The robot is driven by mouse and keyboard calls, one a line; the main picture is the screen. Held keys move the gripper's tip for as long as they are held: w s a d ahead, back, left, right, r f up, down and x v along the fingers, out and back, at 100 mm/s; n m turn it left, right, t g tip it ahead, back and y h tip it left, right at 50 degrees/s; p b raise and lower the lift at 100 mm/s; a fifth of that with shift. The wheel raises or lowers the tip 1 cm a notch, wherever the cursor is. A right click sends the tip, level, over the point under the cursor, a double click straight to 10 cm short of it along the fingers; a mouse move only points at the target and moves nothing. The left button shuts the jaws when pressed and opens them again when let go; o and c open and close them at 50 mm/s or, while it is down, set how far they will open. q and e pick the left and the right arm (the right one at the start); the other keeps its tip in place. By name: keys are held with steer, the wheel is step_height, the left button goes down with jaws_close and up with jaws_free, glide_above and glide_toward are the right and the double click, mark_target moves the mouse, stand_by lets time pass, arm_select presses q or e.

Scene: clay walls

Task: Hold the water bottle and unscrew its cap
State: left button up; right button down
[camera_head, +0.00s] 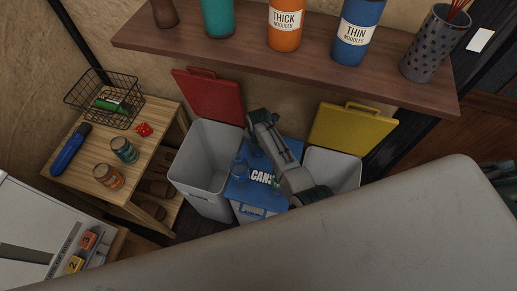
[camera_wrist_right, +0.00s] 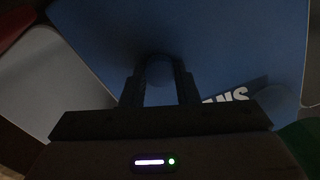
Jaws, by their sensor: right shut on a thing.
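That view is dim, and I cannot tell whether the fingers are on the cap or the body. My left gripper is in neither view.
A grey bin with a raised red lid (camera_head: 210,96) stands left, another with a yellow lid (camera_head: 352,130) right. A wooden shelf (camera_head: 240,50) with canisters hangs above. A side table (camera_head: 100,145) with jars and a wire basket (camera_head: 105,98) is further left.

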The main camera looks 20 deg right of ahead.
mark_target(258, 151)
steer(key=shift+f, duration=0.1)
steer(key=shift+f, duration=0.1)
steer(key=c, duration=1.1)
jaws_free()
step_height(258, 151, up, 12)
steer(key=shift+r, duration=0.2)
